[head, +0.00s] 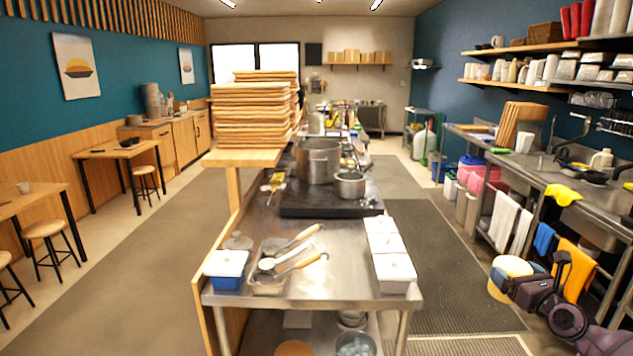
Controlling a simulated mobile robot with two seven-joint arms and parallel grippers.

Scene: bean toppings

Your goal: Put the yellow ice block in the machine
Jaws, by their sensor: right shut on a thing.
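My right gripper (512,281) reaches in from the lower right and is shut on the yellow ice block (510,266). I cannot pick out the machine with certainty in this view. My left gripper is not in view.
The steel middle table (345,290) holds white-lidded containers (390,258), ladles and a stove with pots (318,162). A steel sink counter (540,165) with hanging cloths (503,222) runs along the right. The dark-matted aisle (450,285) between them is clear.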

